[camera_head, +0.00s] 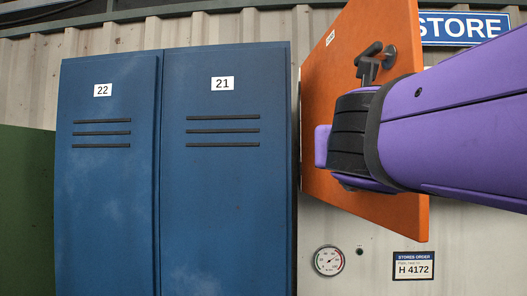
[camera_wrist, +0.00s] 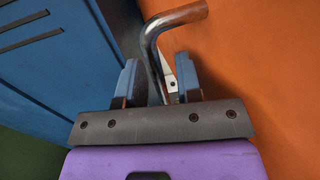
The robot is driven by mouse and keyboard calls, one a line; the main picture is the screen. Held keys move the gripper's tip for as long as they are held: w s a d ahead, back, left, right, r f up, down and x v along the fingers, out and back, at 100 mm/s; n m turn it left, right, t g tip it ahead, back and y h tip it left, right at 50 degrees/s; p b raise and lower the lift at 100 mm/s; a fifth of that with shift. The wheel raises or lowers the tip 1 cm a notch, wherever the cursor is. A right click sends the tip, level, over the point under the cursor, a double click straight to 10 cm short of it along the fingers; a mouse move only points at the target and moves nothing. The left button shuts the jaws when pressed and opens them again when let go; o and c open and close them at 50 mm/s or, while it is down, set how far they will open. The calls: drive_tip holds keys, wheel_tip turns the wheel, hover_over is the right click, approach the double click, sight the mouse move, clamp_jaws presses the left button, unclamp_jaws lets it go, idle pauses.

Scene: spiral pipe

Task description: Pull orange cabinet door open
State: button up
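The orange cabinet door (camera_head: 405,205) stands swung out from the wall in the head view, its right edge nearer to me than its left. In the wrist view the orange door (camera_wrist: 260,60) fills the right side and a bent metal bar, the handle (camera_wrist: 152,45), reaches down between my fingers. My gripper (camera_wrist: 158,85) is open, with gaps visible on both sides of the bar. In the head view my purple arm covers part of the door, and the fingers are mostly hidden.
Blue lockers 22 (camera_head: 105,200) and 21 (camera_head: 222,200) stand left of the door. A green panel (camera_head: 25,200) is at the far left. A gauge (camera_head: 329,260) and a stores order label (camera_head: 413,265) are below the door, and a STORE sign (camera_head: 465,28) is behind it.

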idle(0.3)
drive_tip(key=v, duration=1)
drive_tip(key=shift+s, duration=0.35)
drive_tip(key=shift+a, duration=0.1)
